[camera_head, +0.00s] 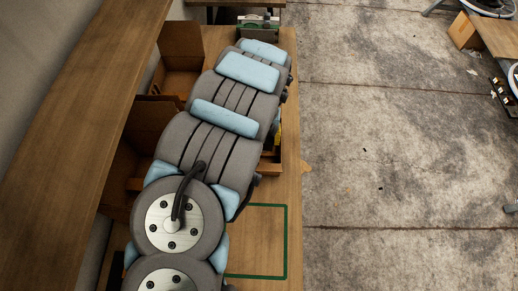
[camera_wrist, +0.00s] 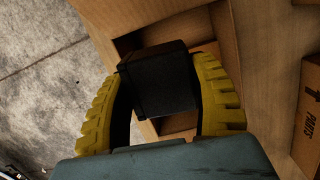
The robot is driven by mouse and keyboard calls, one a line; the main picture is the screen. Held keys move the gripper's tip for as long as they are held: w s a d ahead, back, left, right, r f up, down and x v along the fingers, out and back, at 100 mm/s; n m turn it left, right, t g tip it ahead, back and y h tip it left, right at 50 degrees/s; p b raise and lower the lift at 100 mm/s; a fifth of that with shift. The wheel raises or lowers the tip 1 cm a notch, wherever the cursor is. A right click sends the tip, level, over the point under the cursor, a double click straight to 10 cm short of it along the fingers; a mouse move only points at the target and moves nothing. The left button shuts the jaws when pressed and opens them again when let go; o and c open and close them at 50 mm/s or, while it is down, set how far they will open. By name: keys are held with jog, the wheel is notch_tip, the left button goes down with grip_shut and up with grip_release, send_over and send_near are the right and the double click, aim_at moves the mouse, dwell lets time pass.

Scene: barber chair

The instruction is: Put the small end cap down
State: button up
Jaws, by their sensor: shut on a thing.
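The small end cap, a plain black block (camera_wrist: 157,82), sits between the yellow ribbed fingers of my gripper (camera_wrist: 162,76) in the wrist view. My gripper is shut on it from both sides. In the head view my arm hides the cap and nearly all of the gripper; only a sliver of yellow shows at the arm's right edge.
A green outlined rectangle (camera_head: 286,240) marks the wooden bench (camera_head: 292,130); its visible inside is empty. Cardboard boxes (camera_head: 180,45) stand along the left. A green-and-metal item (camera_head: 258,24) stands at the bench's far end.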

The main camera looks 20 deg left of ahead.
jog(key=shift+s+a+r+n+p, duration=0.3)
jog(key=shift+s+a+r+n, duration=0.3)
jog(key=shift+a+r, duration=0.25)
notch_tip(320, 180, down, 17)
jog(key=shift+s+r+b, duration=0.1)
jog(key=shift+b, duration=1.05)
jog(key=shift+f, duration=0.55)
jog(key=o, duration=1.2)
jog(key=shift+f, duration=0.1)
jog(key=shift+w+a+r+p, duration=0.15)
jog(key=shift+w+r, duration=0.15)
jog(key=shift+r, duration=1.7)
jog(key=shift+w+a+r+p, duration=0.1)
jog(key=shift+w+r+p, duration=0.15)
jog(key=shift+r, duration=1.8)
jog(key=shift+w+a+r+p, duration=0.1)
jog(key=shift+w+r, duration=0.2)
jog(key=shift+r, duration=1.7)
